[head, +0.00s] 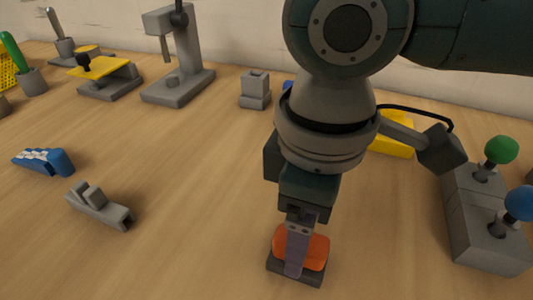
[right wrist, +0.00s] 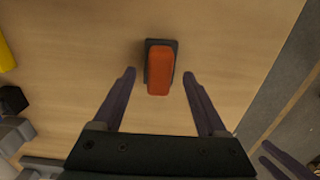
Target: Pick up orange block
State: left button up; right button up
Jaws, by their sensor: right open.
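The orange block (head: 313,250) sits on a dark base (head: 295,272) on the table, near the front. In the right wrist view the orange block (right wrist: 160,70) lies ahead, with its dark base (right wrist: 148,44) showing around its edge. My right gripper (head: 297,272) comes down over it in the head view, one finger hiding part of the block. In the wrist view my right gripper (right wrist: 159,75) is open, one finger to each side of the block, with gaps visible. Purple fingers at the wrist view's lower right seem to be my left gripper (right wrist: 284,163); their opening is unclear.
A grey box (head: 490,240) with green and blue knobs stands at right. A grey clamp-like part (head: 100,207) and a blue-white piece (head: 43,161) lie at left. A grey stand (head: 185,60) and yellow-topped fixture (head: 105,75) are behind.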

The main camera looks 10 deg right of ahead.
notch_tip(320, 180, down, 3)
jog(key=shift+r, duration=0.15)
grip_shut()
dwell(0.5)
